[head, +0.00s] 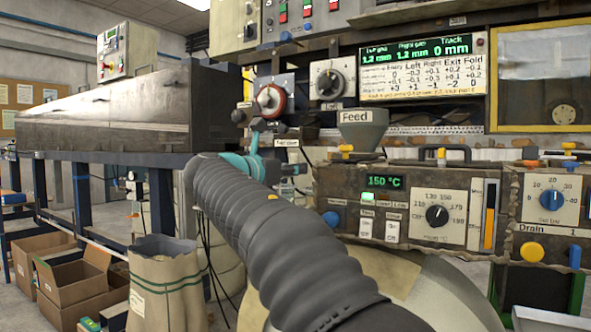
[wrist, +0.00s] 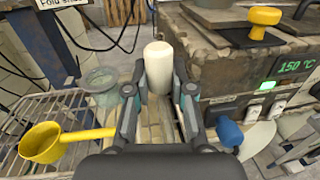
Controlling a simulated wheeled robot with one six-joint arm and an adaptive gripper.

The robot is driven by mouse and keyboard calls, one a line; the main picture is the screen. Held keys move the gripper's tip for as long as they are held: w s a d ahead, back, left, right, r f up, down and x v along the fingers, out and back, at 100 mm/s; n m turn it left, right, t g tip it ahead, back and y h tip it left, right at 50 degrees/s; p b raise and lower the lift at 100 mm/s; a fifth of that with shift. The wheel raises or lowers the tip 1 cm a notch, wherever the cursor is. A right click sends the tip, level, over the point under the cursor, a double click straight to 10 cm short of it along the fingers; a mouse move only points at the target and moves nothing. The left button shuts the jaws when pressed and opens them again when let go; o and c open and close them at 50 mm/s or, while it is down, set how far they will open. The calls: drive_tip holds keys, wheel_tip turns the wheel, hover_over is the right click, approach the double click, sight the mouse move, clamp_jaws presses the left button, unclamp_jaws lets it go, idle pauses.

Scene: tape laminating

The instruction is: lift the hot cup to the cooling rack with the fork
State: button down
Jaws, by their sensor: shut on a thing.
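My gripper (wrist: 159,92) is shut on a thick cream-coloured handle (wrist: 158,66) with a rounded end, seen in the wrist view. It stands between the two fingers; I cannot make out any fork tines, so I cannot confirm that it is the fork. A small grey-green cup (wrist: 100,80) is at the left, apart from the fingers, by a wire rack (wrist: 62,105). I cannot tell whether it is the hot cup. In the head view my arm hides most of the area around the gripper, and no cup or rack is clear there.
A yellow scoop (wrist: 50,142) lies on the wire rack at the left. A heater box (head: 345,185) reading 150 °C stands close on the right, with knobs and a blue knob (wrist: 229,131) sticking out near the right finger. Cables hang behind.

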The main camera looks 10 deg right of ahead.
drive_tip(key=shift+v, duration=1.1)
drive_tip(key=shift+s+d+r, duration=0.1)
drive_tip(key=shift+s+d, duration=0.05)
wheel_tip(320, 180, up, 5)
drive_tip(key=p, duration=0.5)
drive_tip(key=shift+p, duration=0.35)
drive_tip(key=shift+r+p, duration=0.5)
drive_tip(key=shift+r, duration=0.45)
